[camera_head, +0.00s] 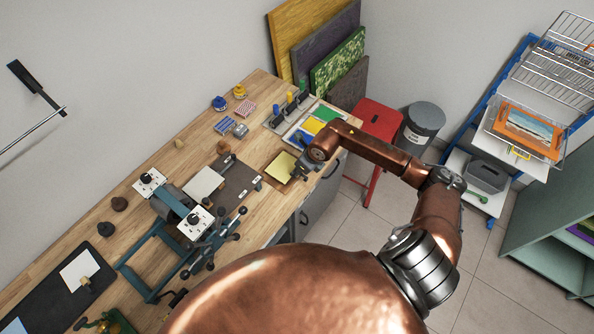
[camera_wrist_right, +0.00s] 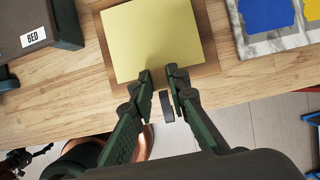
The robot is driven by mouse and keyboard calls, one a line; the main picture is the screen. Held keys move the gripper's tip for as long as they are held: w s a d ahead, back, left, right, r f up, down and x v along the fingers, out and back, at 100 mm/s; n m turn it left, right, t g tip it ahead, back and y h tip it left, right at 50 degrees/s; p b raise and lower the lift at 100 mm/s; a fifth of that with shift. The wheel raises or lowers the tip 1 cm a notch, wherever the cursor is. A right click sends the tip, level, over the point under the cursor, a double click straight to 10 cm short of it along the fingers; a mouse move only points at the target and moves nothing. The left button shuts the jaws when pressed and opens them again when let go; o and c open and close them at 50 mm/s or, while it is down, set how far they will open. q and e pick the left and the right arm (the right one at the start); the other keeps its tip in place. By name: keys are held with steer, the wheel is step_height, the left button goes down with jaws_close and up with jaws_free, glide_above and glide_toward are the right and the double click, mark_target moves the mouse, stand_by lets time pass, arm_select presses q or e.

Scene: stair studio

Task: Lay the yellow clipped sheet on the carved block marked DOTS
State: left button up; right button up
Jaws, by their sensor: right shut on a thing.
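The yellow sheet (camera_head: 279,167) lies near the front edge of the wooden bench, over a brown square (camera_wrist_right: 213,68) that shows as a border around it. The sheet also fills the top middle of the right wrist view (camera_wrist_right: 155,38). My right gripper (camera_head: 304,170) is at the sheet's front edge. In the right wrist view its fingers (camera_wrist_right: 159,75) are close together, shut on the clip (camera_wrist_right: 166,106) at that edge. A pale flat piece (camera_head: 203,184) lies on the dark press bed (camera_head: 236,187). I cannot read DOTS anywhere. My left gripper is out of view.
The bed carries a BED label (camera_wrist_right: 33,36). A press (camera_head: 172,203) with a roller stands left of it. A marble slab (camera_wrist_right: 267,42) with blue and yellow patches is right of the sheet. Ink jars (camera_head: 219,103) stand farther back. A red stool (camera_head: 378,121) is beyond the bench end.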

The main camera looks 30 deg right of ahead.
stand_by(0.3)
steer(key=o, duration=0.9)
steer(key=shift+c, duration=0.2)
steer(key=shift+r+p, duration=2.2)
steer(key=shift+r, duration=1.85)
